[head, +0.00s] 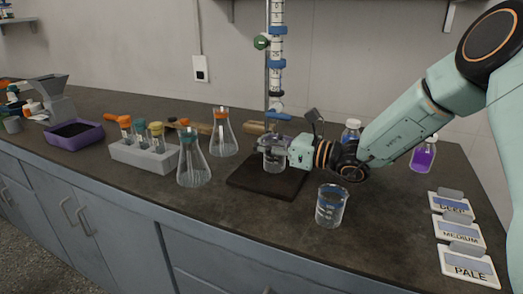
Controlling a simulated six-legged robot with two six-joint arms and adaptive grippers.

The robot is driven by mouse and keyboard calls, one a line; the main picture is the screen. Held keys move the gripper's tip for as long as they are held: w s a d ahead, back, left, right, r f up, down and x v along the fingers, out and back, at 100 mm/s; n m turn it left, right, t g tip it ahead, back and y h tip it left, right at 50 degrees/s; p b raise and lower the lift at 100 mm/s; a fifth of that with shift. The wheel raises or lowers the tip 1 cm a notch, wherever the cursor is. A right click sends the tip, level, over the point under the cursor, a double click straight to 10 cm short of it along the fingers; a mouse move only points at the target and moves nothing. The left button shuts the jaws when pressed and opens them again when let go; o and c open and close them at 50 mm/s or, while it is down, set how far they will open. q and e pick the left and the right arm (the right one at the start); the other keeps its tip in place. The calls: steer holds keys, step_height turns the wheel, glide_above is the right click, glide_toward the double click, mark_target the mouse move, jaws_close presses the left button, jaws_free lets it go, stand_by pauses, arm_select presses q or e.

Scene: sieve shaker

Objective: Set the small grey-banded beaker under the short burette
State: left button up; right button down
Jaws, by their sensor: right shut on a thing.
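My right gripper (274,146) comes in from the right and is shut on a small glass beaker (274,167). The fingers cover its upper part, so its grey band cannot be made out. The beaker is upright at the dark base plate (250,180) of the burette stand, below the burette (276,50). I cannot tell whether it touches the plate. The burette has blue clamps and its tip ends just above my gripper. My left gripper is not in view.
A larger beaker (331,208) stands right of the plate. Conical flasks (194,165) and a grey rack (145,156) of stoppered tubes stand to the left. A purple-filled bottle (423,157) and label cards (467,264) are at the right. The front counter edge is clear.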

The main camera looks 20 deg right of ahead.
steer(key=shift+w+f, duration=0.15)
steer(key=shift+f, duration=0.7)
steer(key=shift+d, duration=0.1)
steer(key=shift+r, duration=0.1)
steer(key=shift+f+b, duration=0.2)
steer(key=shift+b, duration=0.2)
steer(key=c, duration=0.7)
jaws_free()
